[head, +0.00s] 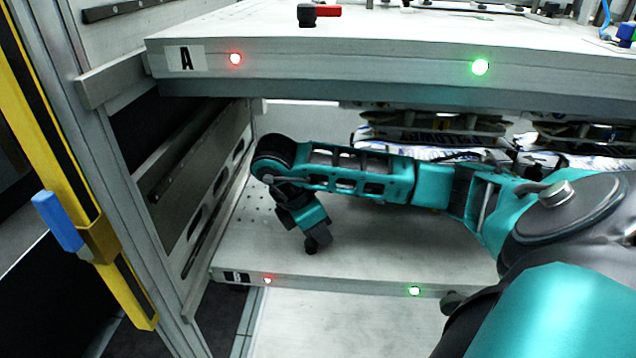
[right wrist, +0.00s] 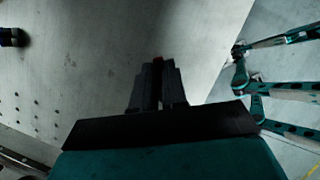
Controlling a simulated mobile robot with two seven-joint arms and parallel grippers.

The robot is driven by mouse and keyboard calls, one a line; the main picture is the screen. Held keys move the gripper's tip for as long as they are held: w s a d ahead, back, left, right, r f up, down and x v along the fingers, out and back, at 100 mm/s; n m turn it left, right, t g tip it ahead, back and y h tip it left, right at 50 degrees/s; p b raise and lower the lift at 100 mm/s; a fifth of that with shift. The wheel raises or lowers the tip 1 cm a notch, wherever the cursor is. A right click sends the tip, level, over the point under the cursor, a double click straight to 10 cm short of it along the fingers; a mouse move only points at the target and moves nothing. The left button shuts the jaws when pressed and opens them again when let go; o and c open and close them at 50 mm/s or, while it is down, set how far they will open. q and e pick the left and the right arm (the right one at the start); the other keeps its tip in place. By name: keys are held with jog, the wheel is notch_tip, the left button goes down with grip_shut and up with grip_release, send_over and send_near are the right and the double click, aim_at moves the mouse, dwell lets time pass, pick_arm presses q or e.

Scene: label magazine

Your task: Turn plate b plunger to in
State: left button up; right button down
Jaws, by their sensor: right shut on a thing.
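Plate B (head: 350,282) is the lower shelf plate, with a label B at the left of its front edge. My right gripper (head: 312,243) reaches down to its front left part. In the right wrist view, the gripper (right wrist: 158,75) is shut on a small dark thing with a reddish tint, the plate B plunger (right wrist: 158,60), between its fingertips. The fingers hide most of the plunger, so I cannot tell which way it is turned. My left gripper is in neither view.
Plate A (head: 340,68) lies close above my right arm, with a black plunger with a red handle (head: 318,13) on top. Red (head: 267,280) and green (head: 414,290) lights glow on plate B's edge. A grey frame post (head: 150,210) stands left. Stacked magazines (head: 430,130) lie behind my arm.

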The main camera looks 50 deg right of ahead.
jog(key=shift+s+a+r+m+g+p, duration=0.1)
jog(key=shift+m+g+p, duration=0.05)
jog(key=shift+m+p, duration=0.3)
jog(key=shift+s+a+r+m+g+p, duration=0.15)
jog(key=shift+m+p, duration=0.15)
jog(key=shift+m, duration=0.15)
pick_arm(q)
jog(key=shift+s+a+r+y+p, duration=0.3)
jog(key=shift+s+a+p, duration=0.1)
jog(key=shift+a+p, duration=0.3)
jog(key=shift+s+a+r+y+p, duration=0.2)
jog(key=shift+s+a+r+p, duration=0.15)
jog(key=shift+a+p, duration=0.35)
pick_arm(e)
jog(key=shift+s+f+m+g+y, duration=0.15)
jog(key=shift+m+g+y, duration=0.2)
jog(key=shift+m, duration=0.7)
jog(key=shift+w+f+m+g+y, duration=0.1)
jog(key=shift+m+g+y, duration=0.2)
jog(key=shift+m, duration=0.75)
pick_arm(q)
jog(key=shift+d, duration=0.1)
pick_arm(e)
jog(key=shift+a, duration=0.1)
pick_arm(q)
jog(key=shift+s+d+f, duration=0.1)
pick_arm(e)
jog(key=c, duration=1.2)
grip_release()
jog(key=shift+o, duration=0.2)
